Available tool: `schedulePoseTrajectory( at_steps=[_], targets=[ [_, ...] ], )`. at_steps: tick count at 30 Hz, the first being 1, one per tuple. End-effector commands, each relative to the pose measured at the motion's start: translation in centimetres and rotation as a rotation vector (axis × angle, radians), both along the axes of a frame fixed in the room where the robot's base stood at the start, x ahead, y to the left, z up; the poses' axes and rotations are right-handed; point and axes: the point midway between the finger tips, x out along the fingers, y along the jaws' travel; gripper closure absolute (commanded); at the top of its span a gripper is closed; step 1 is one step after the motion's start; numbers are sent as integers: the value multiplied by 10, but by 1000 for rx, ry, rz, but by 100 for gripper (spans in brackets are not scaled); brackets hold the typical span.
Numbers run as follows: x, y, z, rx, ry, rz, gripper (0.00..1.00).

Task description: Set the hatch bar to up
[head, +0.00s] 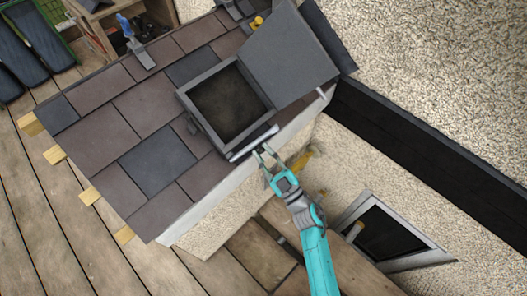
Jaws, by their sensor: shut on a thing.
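The roof hatch has a dark square frame (187,97) around a dark opening. Its grey lid (290,57) stands swung open toward the upper right. The hatch bar (245,149) is a pale, slim bar along the frame's lower right edge, slanting up to the right. My gripper (264,152) reaches it from below right and is shut on the bar. The fingertips cover a small part of the bar, so the exact contact is hard to see.
Brown and grey tiles (160,155) cover the roof left of the hatch. A blue-handled tool (136,45) lies near the roof's upper edge. A rough wall with a dark beam (430,145) stands right. A window (385,235) is at lower right. Wooden planks (60,230) lie below.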

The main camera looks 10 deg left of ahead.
Motion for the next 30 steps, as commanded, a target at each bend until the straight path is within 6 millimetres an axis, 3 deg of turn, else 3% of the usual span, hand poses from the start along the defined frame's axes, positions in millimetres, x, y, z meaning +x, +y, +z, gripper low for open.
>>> schedulePoseTrajectory(
  at_steps=[12,30],
  targets=[
    [-19,2,16,-143,-187,-156,100],
    [-26,4,20,-191,-248,-209,100]
  ],
)
